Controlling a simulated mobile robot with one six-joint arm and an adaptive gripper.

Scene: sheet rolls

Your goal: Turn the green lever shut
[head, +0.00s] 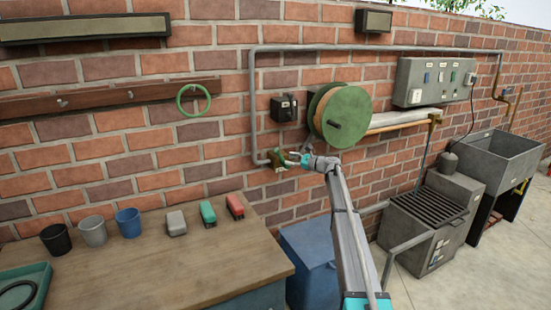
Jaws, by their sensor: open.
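The green lever (281,165) is on a small brass-coloured valve at the lower end of a grey pipe on the brick wall, just beyond the back right corner of the workbench. It is small in the head view and partly hidden by my gripper, so its exact angle is hard to tell. My gripper (294,157) is open at the lever's right, its fingers pointing left toward it. The fingertips look very close to the lever or around it; I cannot tell whether they touch it.
A green reel (346,116) and a black wall box (284,108) are just above my gripper. The workbench (150,270) carries cups and several small blocks. A blue bin (311,262) stands below my arm. A grey grated unit (428,215) is at the right.

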